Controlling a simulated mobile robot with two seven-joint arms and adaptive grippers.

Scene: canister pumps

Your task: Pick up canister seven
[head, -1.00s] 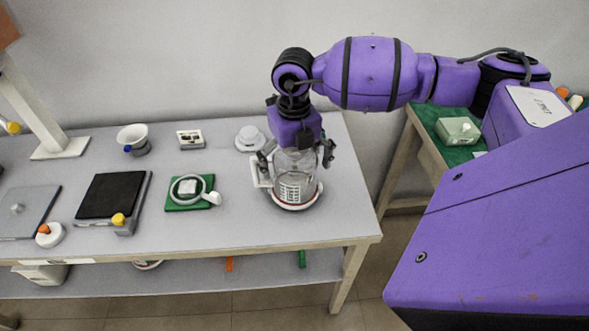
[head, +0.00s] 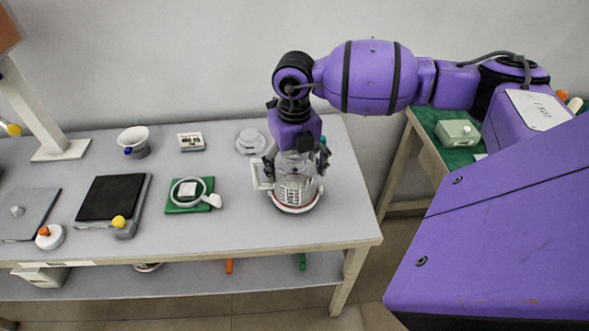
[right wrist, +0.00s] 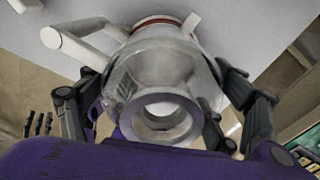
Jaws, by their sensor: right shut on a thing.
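A clear canister (head: 298,188) with a white handle, a printed label and a red-and-white base stands upright near the right end of the grey table. No number can be read on it. My right gripper (head: 297,168) is above it and shut on its upper part from both sides. In the right wrist view the canister (right wrist: 158,72) fills the space between the fingers of my right gripper (right wrist: 160,112), with its round top opening facing the camera. The base appears to rest on the table.
On the table (head: 240,230) stand a white cup (head: 134,138), a small white box (head: 191,141), a white round lid-like piece (head: 250,141), a green pad with a ring (head: 190,194) and a black-topped scale (head: 112,198). A green side table (head: 440,122) stands at right.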

